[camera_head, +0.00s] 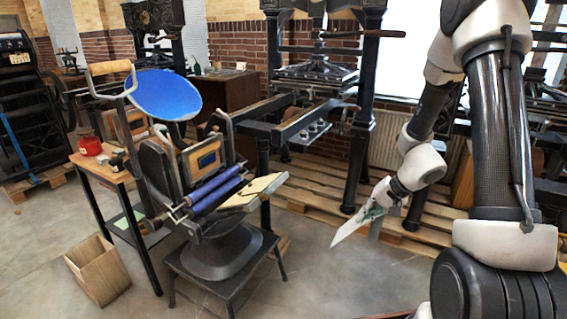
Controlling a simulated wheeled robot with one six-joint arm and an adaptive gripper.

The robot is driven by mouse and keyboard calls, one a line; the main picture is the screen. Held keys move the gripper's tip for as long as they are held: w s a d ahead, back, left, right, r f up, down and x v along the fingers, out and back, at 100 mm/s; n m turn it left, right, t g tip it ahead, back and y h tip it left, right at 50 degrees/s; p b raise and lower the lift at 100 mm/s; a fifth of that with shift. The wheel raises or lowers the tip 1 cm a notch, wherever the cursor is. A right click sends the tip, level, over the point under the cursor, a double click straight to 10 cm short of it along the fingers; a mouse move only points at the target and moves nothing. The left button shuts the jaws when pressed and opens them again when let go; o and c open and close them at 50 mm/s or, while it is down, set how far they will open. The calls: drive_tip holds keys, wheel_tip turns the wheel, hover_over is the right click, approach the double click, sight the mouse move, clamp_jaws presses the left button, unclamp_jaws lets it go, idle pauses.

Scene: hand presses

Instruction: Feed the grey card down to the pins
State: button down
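A pale grey card (352,227) is in my gripper (375,208), at the middle right of the view. The gripper appears shut on the card's upper right end; the fingers are small and partly hidden. The card slants down to the left, in free air. The hand press (211,258) with a round blue ink disc (164,95) stands to the left. Its tan platen (254,192) faces up, tilted, to the right of the blue rollers (213,191). The card is apart from the platen, to its right. The pins are too small to make out.
A wooden side table (97,172) with a red tin (90,146) stands left of the press. An open wooden box (97,270) is on the floor below. Larger dark presses stand behind on pallets (318,205). The floor between press and gripper is clear.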

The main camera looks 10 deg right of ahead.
drive_tip(key=w+a+r+t+y, duration=0.3)
drive_tip(key=w+a+r+y, duration=0.1)
drive_tip(key=w+a+r, duration=0.5)
drive_tip(key=shift+w+a+r+t+y, duration=0.35)
drive_tip(key=shift+w+a, duration=0.15)
drive_tip(key=shift+a, duration=0.35)
